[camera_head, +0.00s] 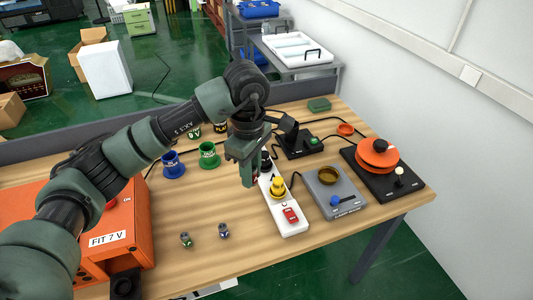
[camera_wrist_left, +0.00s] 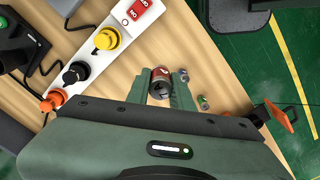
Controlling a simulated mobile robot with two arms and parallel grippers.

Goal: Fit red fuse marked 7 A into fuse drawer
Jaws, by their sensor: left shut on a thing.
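My left gripper (camera_head: 248,172) hangs over the table just left of the white power strip, pointing down. In the left wrist view its fingers (camera_wrist_left: 162,86) are shut on a small cylinder, the red fuse (camera_wrist_left: 160,80), with a dark and red body and a metal end. Its marking is not readable. My right gripper is not in view.
The power strip (camera_head: 292,222) holds black and yellow plugs and a red switch. A grey scale-like device (camera_head: 336,195) and a red-topped device (camera_head: 377,155) stand right.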

